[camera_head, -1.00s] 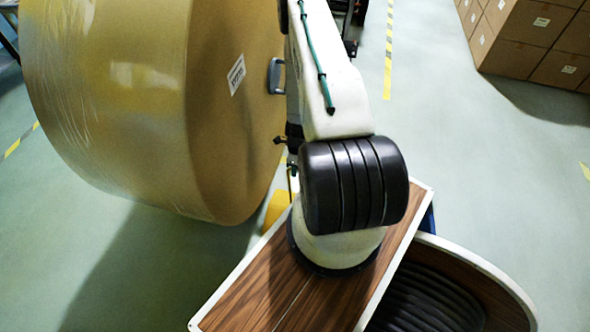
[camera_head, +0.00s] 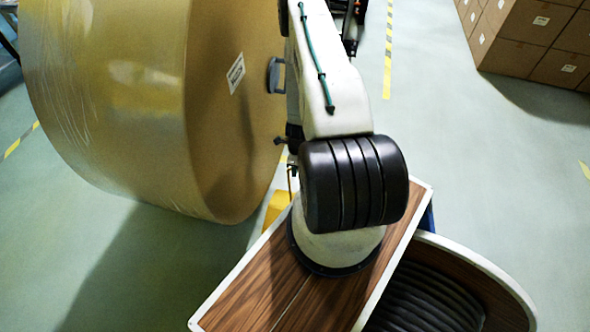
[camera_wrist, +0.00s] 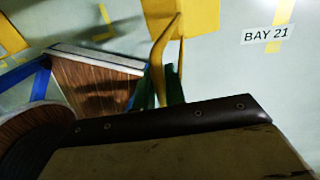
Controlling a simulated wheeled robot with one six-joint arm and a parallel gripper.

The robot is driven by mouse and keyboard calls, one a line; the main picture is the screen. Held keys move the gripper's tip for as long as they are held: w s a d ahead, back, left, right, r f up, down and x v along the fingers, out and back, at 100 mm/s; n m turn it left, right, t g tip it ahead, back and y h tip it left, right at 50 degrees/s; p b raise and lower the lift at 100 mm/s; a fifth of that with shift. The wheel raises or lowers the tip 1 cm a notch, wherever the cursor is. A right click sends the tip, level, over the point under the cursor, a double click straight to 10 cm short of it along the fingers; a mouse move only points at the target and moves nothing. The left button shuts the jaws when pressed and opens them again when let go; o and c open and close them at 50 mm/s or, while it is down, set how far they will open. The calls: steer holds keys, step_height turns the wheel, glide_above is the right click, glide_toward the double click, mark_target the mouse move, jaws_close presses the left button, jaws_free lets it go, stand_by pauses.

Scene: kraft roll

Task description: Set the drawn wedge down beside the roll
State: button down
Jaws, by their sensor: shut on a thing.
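The big tan kraft roll (camera_head: 120,100) stands on its curved side at the left of the head view, with a white label on its flat face. A yellow piece (camera_head: 277,207) shows low between the roll and my base; I take it for the wedge, partly hidden. In the wrist view, my gripper's green fingers (camera_wrist: 161,92) are shut on a curved yellow piece (camera_wrist: 160,45), which I take for part of the wedge. Its full shape is not clear. In the head view the gripper is hidden behind my arm. Whether the wedge touches the floor cannot be told.
Stacked cardboard boxes (camera_head: 530,40) stand at the back right. Yellow floor tape (camera_head: 388,60) runs behind my arm. A floor sign reading BAY 21 (camera_wrist: 265,35) shows in the wrist view. Open green floor lies at the right.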

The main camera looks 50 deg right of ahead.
steer(key=c, duration=1.4)
jaws_free()
steer(key=shift+a+f, duration=0.1)
steer(key=shift+f, duration=0.1)
steer(key=shift+o, duration=0.2)
step_height(320, 180, up, 8)
steer(key=d, duration=0.1)
steer(key=shift+w+d+f, duration=0.15)
steer(key=shift+w+d, duration=0.05)
steer(key=shift+w, duration=0.15)
